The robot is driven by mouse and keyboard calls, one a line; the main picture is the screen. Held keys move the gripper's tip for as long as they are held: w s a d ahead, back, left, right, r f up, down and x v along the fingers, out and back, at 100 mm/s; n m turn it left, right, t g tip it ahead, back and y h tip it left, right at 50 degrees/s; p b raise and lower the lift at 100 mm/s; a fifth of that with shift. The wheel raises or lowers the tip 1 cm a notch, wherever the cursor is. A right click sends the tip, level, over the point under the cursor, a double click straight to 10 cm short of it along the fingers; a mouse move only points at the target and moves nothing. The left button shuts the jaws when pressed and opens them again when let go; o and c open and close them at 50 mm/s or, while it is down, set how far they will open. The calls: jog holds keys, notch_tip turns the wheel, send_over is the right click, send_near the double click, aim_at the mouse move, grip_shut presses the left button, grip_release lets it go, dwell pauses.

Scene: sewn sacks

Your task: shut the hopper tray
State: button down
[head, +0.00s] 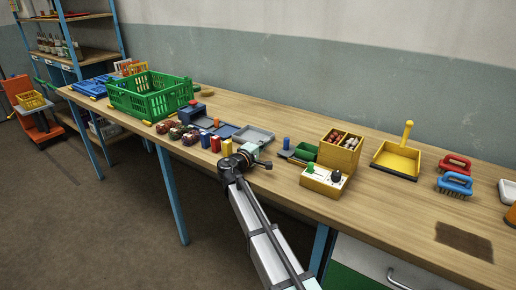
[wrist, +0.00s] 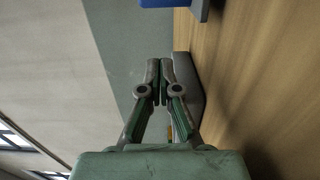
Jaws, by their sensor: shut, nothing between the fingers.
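I cannot tell for certain which piece is the hopper tray. A shallow grey tray (head: 253,136) lies on the bench just behind my gripper (head: 264,162). Left of it is a flat dark blue tray (head: 224,130), near a dark blue box (head: 195,114) with a red knob. Right of my gripper, a small green bin (head: 304,151) stands beside a blue upright block (head: 286,143). In the wrist view my gripper (wrist: 160,70) is shut and empty. A grey piece (wrist: 188,100) lies beyond its fingertips; contact cannot be told.
Small red, blue and yellow blocks (head: 215,144) and dark round items (head: 178,132) lie left of my gripper. A green crate (head: 150,96) stands further left.

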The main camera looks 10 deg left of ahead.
aim_at(286, 153)
jog(key=shift+x, duration=1.05)
jog(key=shift+s+d+p, duration=0.15)
jog(key=shift+s+d, duration=0.1)
jog(key=shift+d, duration=0.35)
jog(key=shift+s+d+p, duration=0.15)
jog(key=shift+s+d, duration=0.1)
jog(key=shift+d, duration=1.05)
jog(key=d, duration=0.1)
jog(key=s+d+b, duration=0.1)
jog(key=s+d, duration=0.1)
jog(key=shift+d+f+b, duration=0.1)
jog(key=shift+d+b, duration=0.2)
jog(key=shift+d, duration=0.05)
jog(key=shift+w, duration=0.1)
jog(key=shift+a, duration=0.1)
